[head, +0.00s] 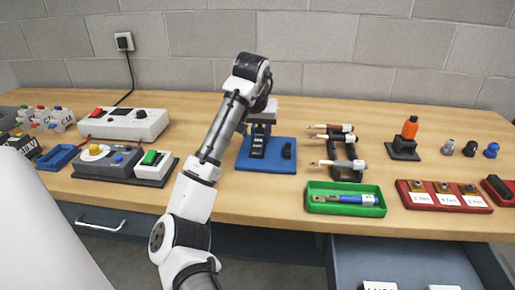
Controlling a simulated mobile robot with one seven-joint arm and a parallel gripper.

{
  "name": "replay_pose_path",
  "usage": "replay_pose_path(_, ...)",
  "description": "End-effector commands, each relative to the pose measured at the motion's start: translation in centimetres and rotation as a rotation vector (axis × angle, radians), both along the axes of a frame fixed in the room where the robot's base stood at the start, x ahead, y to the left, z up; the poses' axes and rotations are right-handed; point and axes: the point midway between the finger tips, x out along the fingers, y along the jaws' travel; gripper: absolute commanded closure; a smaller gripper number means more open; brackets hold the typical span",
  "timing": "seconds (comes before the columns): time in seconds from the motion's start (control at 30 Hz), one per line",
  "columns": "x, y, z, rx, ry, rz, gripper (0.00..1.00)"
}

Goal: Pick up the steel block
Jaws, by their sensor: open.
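My gripper (263,112) is at the end of my raised arm, over the back part of a blue plate (266,166) on the bench. It is open, though its fingertips are small and partly hidden by my arm. On the plate, below my gripper, is a dark slotted stand (258,146). A small dark block (288,150) stands to the right of the stand, apart from it. I cannot tell for sure which piece is the steel block. I see nothing clearly held in my gripper.
A green tray (319,207) holds a blue-handled tool. A rack with several wooden-handled tools (337,150) stands behind it. A red tray (408,198) is at the right. Control boxes (122,124) stand at the left. An open drawer (400,258) juts out at the front right.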

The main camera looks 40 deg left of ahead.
Motion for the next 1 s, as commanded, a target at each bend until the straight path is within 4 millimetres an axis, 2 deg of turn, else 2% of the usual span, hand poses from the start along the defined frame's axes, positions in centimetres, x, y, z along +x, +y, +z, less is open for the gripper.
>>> replay_pose_path(0.3, 1.5, 0.8, -3.9, -0.003, 0.002, 0.001, 0.51)
replay_pose_path(0.57, 1.7, 0.8, -4.2, -0.001, 0.0, 0.0, 0.51)
replay_pose_path(0.93, 1.7, 0.8, -4.2, -0.001, 0.0, 0.0, 0.98)
replay_pose_path(1.0, 1.7, 0.8, -4.2, -0.001, 0.0, 0.0, 1.0)
